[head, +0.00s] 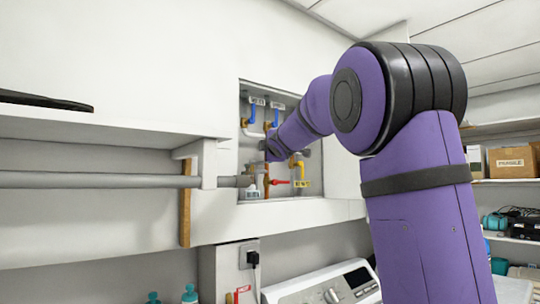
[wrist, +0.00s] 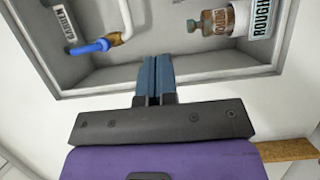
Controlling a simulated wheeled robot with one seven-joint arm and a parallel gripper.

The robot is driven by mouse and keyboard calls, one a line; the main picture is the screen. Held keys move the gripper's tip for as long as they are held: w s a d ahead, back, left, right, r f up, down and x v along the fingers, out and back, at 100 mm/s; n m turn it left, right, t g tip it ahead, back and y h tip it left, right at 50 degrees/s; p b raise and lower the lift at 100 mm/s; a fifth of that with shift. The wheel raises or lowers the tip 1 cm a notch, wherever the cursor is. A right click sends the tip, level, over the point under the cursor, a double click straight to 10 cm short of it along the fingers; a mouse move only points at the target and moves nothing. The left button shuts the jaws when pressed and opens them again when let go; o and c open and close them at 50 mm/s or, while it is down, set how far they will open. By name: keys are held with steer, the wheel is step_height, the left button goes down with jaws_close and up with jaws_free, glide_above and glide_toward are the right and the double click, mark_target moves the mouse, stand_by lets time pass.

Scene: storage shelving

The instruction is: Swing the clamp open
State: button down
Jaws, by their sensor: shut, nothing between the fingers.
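I cannot pick out the clamp for certain in either view. The recessed wall box (head: 239,150) holds pipes and valves, and my arm hides part of its inside. My gripper (head: 268,152) is at the box opening in the head view, small and partly blended with the pipes. In the wrist view its two blue-grey fingers (wrist: 155,72) are together with nothing between them, in front of the box's edge.
In the head view, a red handle (head: 280,182) and a yellow handle (head: 300,168) sit low in the box. A grey pipe (head: 100,180) runs along the wall to the left. A white appliance (head: 325,285) stands below. Shelves with a cardboard box (head: 510,161) are at right.

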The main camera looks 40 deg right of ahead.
steer(key=shift+d+f, duration=0.1)
steer(key=shift+f, duration=0.05)
steer(key=shift+w+d, duration=0.15)
steer(key=shift+w, duration=0.3)
steer(key=shift+w+d, duration=0.35)
steer(key=shift+w, duration=0.3)
steer(key=w+d, duration=0.6)
steer(key=w, duration=0.2)
steer(key=shift+w+d, duration=0.15)
steer(key=shift+w, duration=0.15)
stand_by(0.7)
steer(key=shift+d, duration=0.1)
